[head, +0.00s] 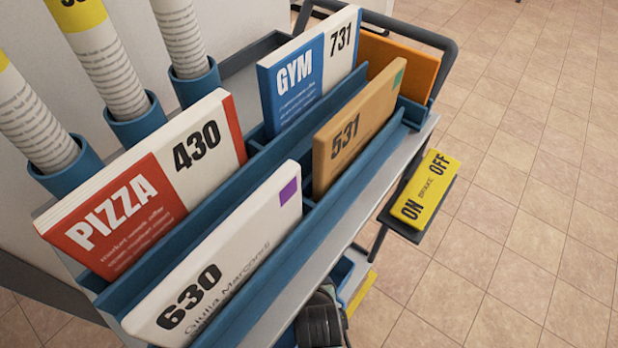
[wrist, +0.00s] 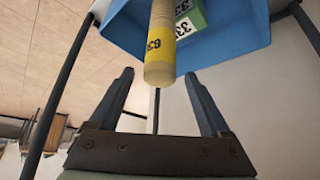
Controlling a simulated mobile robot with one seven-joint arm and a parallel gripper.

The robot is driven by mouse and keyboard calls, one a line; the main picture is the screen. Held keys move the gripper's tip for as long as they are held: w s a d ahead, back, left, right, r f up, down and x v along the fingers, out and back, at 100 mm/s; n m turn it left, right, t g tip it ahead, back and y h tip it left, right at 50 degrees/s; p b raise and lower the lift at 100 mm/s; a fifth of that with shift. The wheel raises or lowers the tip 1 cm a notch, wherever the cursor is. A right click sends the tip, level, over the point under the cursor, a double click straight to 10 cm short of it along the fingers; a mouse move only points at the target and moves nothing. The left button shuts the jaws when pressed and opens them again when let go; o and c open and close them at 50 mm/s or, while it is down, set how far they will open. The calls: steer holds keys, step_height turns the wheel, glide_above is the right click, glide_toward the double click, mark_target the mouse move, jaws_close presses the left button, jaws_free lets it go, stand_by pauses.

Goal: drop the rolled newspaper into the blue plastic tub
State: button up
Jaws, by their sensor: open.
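In the wrist view, a rolled newspaper (wrist: 161,45) with a yellow band is seen nearly end-on, its near end just beyond and between my fingertips. The blue plastic tub (wrist: 240,45) is behind it at the top, and the roll overlaps the tub's inside. I cannot tell whether it rests on the tub or is still dropping. My gripper (wrist: 159,76) is open, with a finger on each side and clear space between them. A bit of blue, perhaps the tub, shows there under the tray.
A green box (wrist: 190,18) is in the tub beside the roll. In the head view, more rolled newspapers (head: 102,62) stand in blue tubes. The cart tray holds mail such as the Pizza 430 (head: 145,185) piece.

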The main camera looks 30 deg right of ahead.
steer(key=p+v, duration=0.2)
steer(key=v, duration=0.4)
steer(key=shift+r, duration=0.25)
